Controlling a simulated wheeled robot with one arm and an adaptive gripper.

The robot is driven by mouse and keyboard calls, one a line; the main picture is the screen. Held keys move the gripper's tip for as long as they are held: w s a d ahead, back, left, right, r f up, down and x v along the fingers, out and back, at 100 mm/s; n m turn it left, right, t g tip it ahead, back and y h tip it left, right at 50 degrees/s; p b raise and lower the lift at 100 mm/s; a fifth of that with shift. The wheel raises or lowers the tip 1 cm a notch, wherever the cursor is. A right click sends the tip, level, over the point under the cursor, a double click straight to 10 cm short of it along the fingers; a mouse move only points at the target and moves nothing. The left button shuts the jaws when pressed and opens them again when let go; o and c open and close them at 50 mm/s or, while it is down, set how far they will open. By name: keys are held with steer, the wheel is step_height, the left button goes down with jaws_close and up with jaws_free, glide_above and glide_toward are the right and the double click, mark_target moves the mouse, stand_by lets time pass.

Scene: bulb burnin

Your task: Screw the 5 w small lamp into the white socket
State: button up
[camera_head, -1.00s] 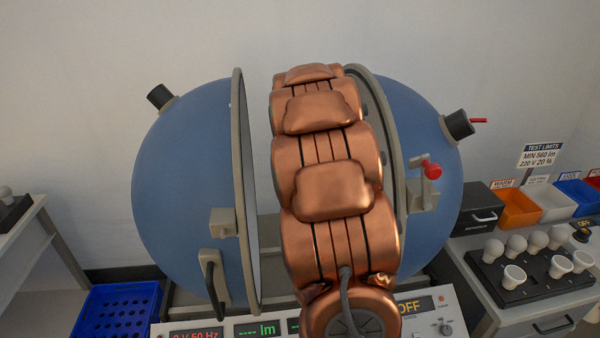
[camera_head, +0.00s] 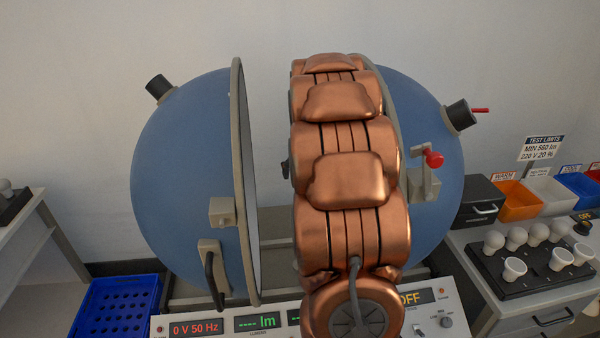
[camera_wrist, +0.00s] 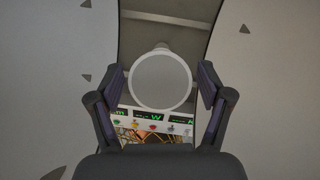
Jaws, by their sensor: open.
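My gripper (camera_wrist: 160,80) is open in the wrist view, one dark finger on each side. A round pale disc with a lighter rim (camera_wrist: 161,80) shows between the fingers; I cannot tell whether it is a lamp face or how far away it is. In the head view my arm hides the gripper and most of the gap between the two halves of the blue sphere (camera_head: 185,180). Several white lamps, round bulbs and cup-shaped ones (camera_head: 514,268), stand in a black tray (camera_head: 520,287) at the right. I cannot make out which is 5 W. No white socket is identifiable.
A control panel (camera_head: 218,322) runs below the sphere, with displays reading 0 V 50 Hz and OFF. Coloured bins (camera_head: 517,204) and a black box (camera_head: 480,210) stand at the right. A blue crate (camera_head: 115,310) is at lower left. Sphere walls (camera_wrist: 45,80) flank my gripper.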

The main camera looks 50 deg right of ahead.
steer(key=n+y+b, duration=0.1)
steer(key=n, duration=0.2)
steer(key=n+y+b, duration=0.1)
steer(key=n, duration=0.2)
steer(key=shift+t, duration=0.3)
steer(key=n+y+b, duration=0.1)
steer(key=n+y, duration=0.1)
steer(key=n, duration=0.2)
steer(key=shift+n, duration=0.4)
steer(key=n+g+y, duration=0.1)
steer(key=n, duration=0.1)
steer(key=shift+w+n, duration=0.1)
steer(key=shift+n, duration=0.3)
steer(key=shift+n+g+y, duration=0.3)
steer(key=shift+n+g, duration=0.2)
steer(key=shift+n, duration=0.7)
steer(key=n, duration=0.2)
steer(key=n+g+p, duration=0.1)
steer(key=n, duration=0.1)
steer(key=shift+n+g+y, duration=0.3)
steer(key=shift+n+y, duration=0.1)
